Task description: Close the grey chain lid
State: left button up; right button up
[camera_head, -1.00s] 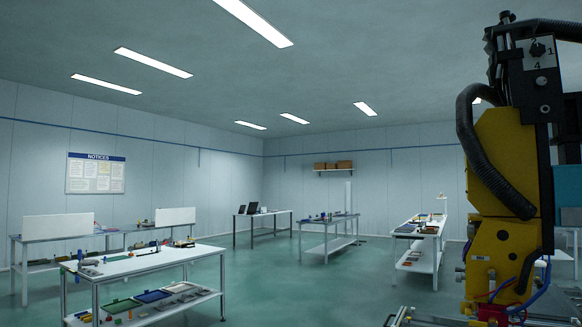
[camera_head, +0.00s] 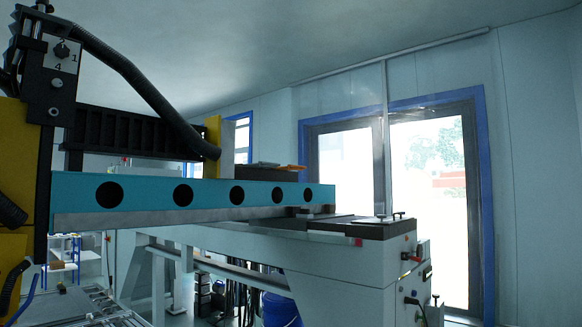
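I cannot make out a grey chain lid for certain in this view. A large machine fills the left and middle. It has a teal beam (camera_head: 212,193) with several round black holes, a yellow column (camera_head: 18,190) with black parts at the left edge, and a thick black hose (camera_head: 140,85) arching over the beam. A dark ribbed black part (camera_head: 125,130) lies behind the beam. Neither of my grippers is in view.
The machine's pale grey bed (camera_head: 310,255) stretches to the right, with a control end (camera_head: 412,270) bearing knobs. Behind it are bright glazed doors (camera_head: 430,200) in a blue frame. A blue bin (camera_head: 282,310) stands beneath the bed. Shelving (camera_head: 62,265) shows at the lower left.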

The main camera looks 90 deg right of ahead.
aim_at(261, 165)
jog(key=z, duration=2.5)
jog(key=i+z, duration=0.15)
